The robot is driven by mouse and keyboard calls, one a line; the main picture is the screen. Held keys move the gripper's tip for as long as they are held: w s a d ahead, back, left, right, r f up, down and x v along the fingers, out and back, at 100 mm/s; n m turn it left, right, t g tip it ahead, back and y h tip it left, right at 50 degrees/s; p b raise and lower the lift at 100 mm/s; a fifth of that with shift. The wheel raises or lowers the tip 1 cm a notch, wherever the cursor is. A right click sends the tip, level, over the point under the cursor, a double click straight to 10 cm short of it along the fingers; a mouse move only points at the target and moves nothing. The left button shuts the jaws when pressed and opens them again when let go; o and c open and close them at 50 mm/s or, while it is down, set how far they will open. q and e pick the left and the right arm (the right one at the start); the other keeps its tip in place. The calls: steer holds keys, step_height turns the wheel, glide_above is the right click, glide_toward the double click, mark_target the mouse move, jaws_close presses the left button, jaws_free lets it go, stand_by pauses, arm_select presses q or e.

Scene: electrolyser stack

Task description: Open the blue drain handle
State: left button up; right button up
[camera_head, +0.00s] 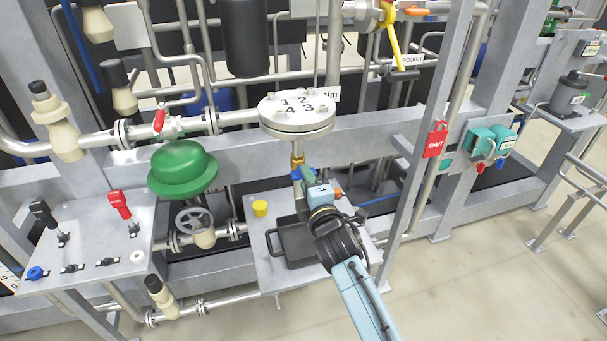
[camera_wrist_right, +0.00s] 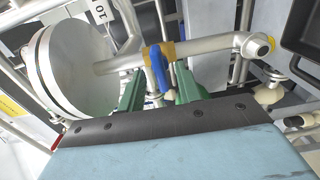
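The blue drain handle (camera_head: 307,174) sits on a brass valve (camera_head: 297,160) on the pipe under the round numbered flange (camera_head: 297,112). My right gripper (camera_head: 313,181) is at the handle, and its wrist partly covers it in the head view. In the right wrist view, the blue handle (camera_wrist_right: 154,84) stands between the two green fingers of my right gripper (camera_wrist_right: 159,76). The fingers are spread apart, with the handle in the gap; contact is hard to tell. My left gripper is not in view.
A black tray (camera_head: 294,246) and a yellow cap (camera_head: 260,208) are on the plate below. A green dome (camera_head: 182,168) and a red-handled valve (camera_head: 160,121) are to the left. A post with a red SHUT tag (camera_head: 436,139) stands to the right.

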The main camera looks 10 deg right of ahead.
jaws_close()
steer(key=shift+n+p, duration=0.4)
steer(key=shift+n, duration=1.9)
steer(key=shift+n, duration=0.8)
steer(key=shift+o, duration=0.6)
jaws_free()
